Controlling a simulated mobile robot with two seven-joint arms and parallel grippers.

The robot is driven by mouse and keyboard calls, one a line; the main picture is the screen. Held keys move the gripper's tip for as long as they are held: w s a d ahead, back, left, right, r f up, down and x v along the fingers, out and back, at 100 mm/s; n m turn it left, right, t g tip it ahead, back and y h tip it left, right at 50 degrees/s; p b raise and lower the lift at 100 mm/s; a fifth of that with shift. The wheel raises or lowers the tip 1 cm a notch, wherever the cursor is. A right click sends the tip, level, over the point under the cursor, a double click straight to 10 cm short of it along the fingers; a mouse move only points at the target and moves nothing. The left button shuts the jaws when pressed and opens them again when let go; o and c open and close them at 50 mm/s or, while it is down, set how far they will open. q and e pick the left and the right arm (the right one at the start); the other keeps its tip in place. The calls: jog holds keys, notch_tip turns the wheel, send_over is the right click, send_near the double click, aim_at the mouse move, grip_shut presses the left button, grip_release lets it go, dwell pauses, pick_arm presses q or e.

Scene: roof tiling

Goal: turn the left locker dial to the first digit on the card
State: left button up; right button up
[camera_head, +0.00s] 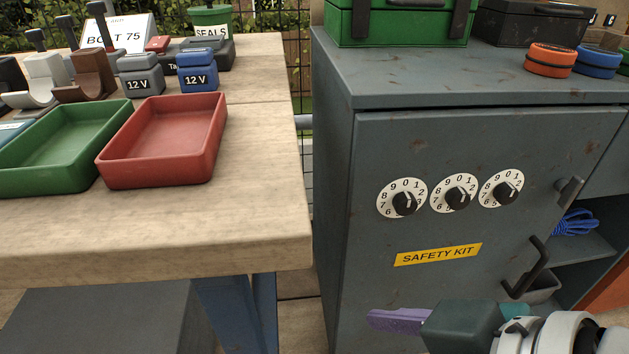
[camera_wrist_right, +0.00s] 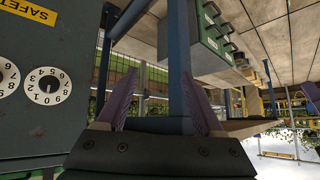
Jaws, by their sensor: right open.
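The left locker dial (camera_head: 402,199) is a white numbered disc with a black knob, leftmost of three in a row on the grey locker door. Its knob mark looks roughly upward, but I cannot read the exact digit. It also shows upside down at the left of the right wrist view (camera_wrist_right: 48,86). A white card (camera_head: 118,36) at the back of the bench reads like "BOLT 75", partly hidden by a dark upright handle. My right gripper (camera_head: 398,320), with purple fingers, is below the dials, apart from the door's dials. Its fingers are spread and empty in the right wrist view (camera_wrist_right: 158,105).
The middle dial (camera_head: 454,193) and right dial (camera_head: 501,188) sit close beside. A yellow "SAFETY KIT" label (camera_head: 438,254) and black door handle (camera_head: 527,268) are below. The wooden bench (camera_head: 250,215) with red tray (camera_head: 165,140) and green tray (camera_head: 62,150) stands left.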

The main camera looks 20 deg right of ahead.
notch_tip(320, 180, down, 3)
jog(key=w+a+t+b, duration=0.1)
jog(key=w+t, duration=0.1)
jog(key=m+t+h+b, duration=0.1)
jog(key=m+t+h, duration=0.55)
jog(key=h, duration=0.25)
send_near(407, 208)
jog(key=shift+n+t, duration=0.25)
jog(key=shift+t, duration=0.2)
jog(key=x, duration=0.2)
jog(key=b+x, duration=0.1)
jog(key=x, duration=0.2)
jog(key=b+x, duration=0.1)
jog(key=x, duration=0.2)
jog(key=shift+d+f, duration=0.15)
jog(key=shift+f, duration=0.25)
pick_arm(q)
notch_tip(407, 208, down, 7)
jog(key=shift+d+r, duration=0.15)
pick_arm(e)
grip_shut()
